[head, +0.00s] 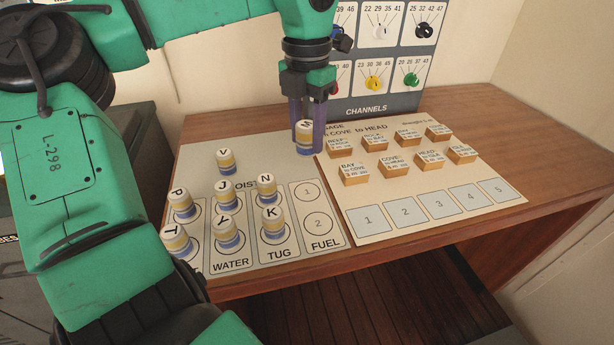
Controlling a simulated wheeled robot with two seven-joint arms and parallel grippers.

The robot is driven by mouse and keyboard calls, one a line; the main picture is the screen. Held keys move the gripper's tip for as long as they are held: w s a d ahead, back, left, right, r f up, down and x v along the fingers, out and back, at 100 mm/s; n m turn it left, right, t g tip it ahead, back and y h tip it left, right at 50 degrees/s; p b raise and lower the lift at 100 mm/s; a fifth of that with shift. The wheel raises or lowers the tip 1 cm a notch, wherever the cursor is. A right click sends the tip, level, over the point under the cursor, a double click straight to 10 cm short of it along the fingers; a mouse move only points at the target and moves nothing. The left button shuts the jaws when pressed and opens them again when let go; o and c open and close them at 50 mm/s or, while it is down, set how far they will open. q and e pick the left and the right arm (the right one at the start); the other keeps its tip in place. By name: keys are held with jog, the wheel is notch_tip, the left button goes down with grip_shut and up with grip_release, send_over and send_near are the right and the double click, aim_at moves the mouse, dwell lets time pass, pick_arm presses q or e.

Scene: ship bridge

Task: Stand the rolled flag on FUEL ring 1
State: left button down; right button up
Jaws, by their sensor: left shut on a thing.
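My left gripper (307,128) points down at the back of the work desk and is shut on a rolled flag (304,150). This flag is a short upright cylinder with a white lettered top and cream, yellow and blue bands. Its letter is hard to read. It is behind FUEL ring 1 (308,192), near the hoist board's right edge; I cannot tell whether it touches the board. FUEL ring 1 and FUEL ring 2 (318,223) are both empty. My right gripper is not in view.
Rolled flag V (225,162) stands alone behind the rings. Several flags, including N (266,186) and K (271,219), stand on the other columns' rings. Wooden blocks (394,165) sit on the right-hand board (430,222). The CHANNELS knob panel (385,103) rises behind.

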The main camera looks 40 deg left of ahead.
pick_arm(q)
notch_tip(320, 180, down, 10)
jog(key=shift+f, duration=0.25)
jog(key=shift+w+f, duration=0.1)
jog(key=shift+c, duration=1.9)
grip_release()
jog(key=shift+r, duration=0.2)
notch_tip(320, 180, up, 12)
jog(key=shift+f, duration=0.1)
